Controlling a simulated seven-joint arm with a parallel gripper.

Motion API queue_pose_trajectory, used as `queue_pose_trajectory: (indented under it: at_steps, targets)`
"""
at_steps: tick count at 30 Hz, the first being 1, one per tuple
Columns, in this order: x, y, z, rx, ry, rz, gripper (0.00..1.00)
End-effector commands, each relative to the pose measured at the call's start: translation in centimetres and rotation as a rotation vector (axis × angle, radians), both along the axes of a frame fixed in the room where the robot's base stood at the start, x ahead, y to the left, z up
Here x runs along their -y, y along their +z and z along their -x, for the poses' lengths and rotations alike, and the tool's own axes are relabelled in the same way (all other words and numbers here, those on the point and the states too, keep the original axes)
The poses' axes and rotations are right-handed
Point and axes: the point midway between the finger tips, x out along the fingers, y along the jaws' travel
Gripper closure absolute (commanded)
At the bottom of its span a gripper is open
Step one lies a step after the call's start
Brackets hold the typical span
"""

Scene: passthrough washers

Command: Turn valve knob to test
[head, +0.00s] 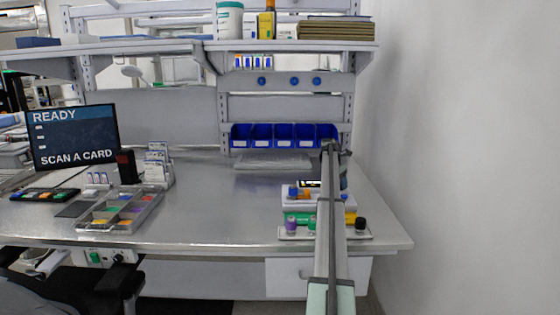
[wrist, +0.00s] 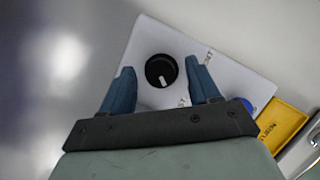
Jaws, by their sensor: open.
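In the wrist view a round black valve knob (wrist: 160,68) with a short white pointer mark sits on a white panel (wrist: 145,35). The mark is on the knob's lower part, pointing down in the picture. My gripper (wrist: 160,64) is open, with one blue finger on each side of the knob and a visible gap on both sides. I cannot tell how far the fingertips are above the panel. In the head view my arm hides part of the white unit (head: 291,197) at the bench's right; the knob is not discernible there.
In the head view blue bins (head: 283,136) stand behind, a compartment tray (head: 122,210) is at left, and a wall rises at right. The bench middle (head: 220,205) is clear.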

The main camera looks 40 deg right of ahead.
Motion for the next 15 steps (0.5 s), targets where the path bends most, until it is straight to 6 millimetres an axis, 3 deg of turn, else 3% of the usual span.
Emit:
queue_pose_trajectory:
  at_steps: [15]
  targets:
    - [-3.1,7.5,-0.5,0.001,0.014,0.0,0.39]
